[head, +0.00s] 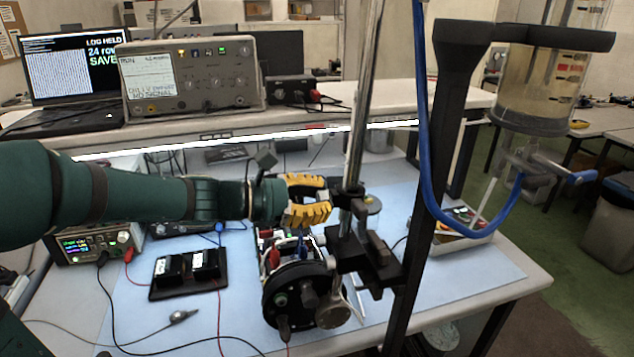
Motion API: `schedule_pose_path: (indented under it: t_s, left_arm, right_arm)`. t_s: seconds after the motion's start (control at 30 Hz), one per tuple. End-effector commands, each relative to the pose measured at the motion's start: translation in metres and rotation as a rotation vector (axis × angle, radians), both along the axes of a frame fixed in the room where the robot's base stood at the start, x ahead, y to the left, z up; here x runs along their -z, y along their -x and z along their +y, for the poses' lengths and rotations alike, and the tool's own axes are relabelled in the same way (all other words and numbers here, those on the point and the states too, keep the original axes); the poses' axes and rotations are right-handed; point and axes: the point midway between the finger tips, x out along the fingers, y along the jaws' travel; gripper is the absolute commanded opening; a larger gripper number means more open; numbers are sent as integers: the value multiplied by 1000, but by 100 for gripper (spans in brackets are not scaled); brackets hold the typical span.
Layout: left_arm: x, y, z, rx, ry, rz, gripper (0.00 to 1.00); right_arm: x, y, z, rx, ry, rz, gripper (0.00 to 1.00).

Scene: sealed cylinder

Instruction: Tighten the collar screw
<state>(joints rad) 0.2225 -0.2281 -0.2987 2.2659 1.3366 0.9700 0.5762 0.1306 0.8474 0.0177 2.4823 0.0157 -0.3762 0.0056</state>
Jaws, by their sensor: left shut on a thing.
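A dark collar (349,193) sits on the upright metal rod (364,90) in the middle of the head view. My left gripper (327,194), with yellow fingers, reaches in from the left and is at the collar's left side. Its fingers are closed around the collar screw, which is mostly hidden between them. A dark clamp block (350,248) is on the rod just below the collar. A clear cylinder (540,85) with amber liquid hangs in a black bracket at the upper right. My right gripper is not in view.
A round black device (300,298) with cables stands below my left gripper. A black post (432,200) and a blue hose (424,130) rise just right of the rod. A black tray (190,274) lies on the blue mat (470,282). An oscilloscope (190,78) stands behind.

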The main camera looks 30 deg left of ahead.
Motion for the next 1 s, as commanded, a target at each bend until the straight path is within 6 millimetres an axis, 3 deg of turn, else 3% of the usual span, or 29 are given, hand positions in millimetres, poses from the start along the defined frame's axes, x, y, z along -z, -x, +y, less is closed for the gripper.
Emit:
schedule_pose_path:
  t_s: [0.1,0.5,1.0]
  left_arm:
    - [-4,-1,-2,-6,85,75,0]
    - [-3,0,-2,-32,324,280,0]
    - [-1,0,-3,-45,439,377,0]
  right_arm:
    - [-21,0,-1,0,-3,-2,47]
    - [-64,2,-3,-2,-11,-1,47]
    - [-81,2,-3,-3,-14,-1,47]
